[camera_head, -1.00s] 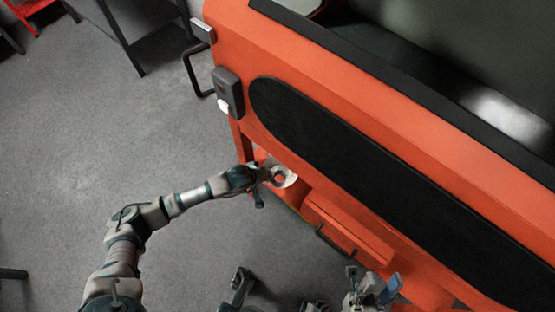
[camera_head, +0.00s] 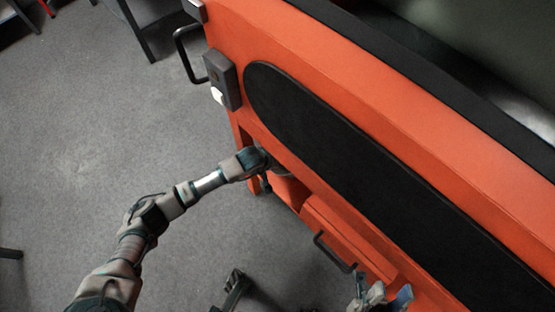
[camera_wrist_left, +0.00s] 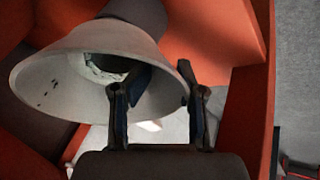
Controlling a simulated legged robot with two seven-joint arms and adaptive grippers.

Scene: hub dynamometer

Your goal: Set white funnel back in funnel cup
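The white funnel (camera_wrist_left: 60,88) fills the upper left of the left wrist view, its wide mouth toward the camera and its inner hole showing. My left gripper (camera_wrist_left: 165,75) has one finger inside the mouth and one outside the rim, with the funnel wall between them. In the head view this gripper and the funnel are hidden under the orange machine's edge. A dark rounded part (camera_wrist_left: 136,12) lies behind the funnel; I cannot tell whether it is the funnel cup or whether they touch. My right gripper (camera_head: 384,288) is at the bottom of the head view, fingers apart and apparently empty.
The orange machine (camera_head: 262,40) with its black side panel (camera_head: 330,150) overhangs the left gripper. An orange drawer with a black handle (camera_head: 333,252) sits below it. Orange walls (camera_wrist_left: 262,110) close in around the left gripper. Grey floor (camera_head: 90,110) is open to the left.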

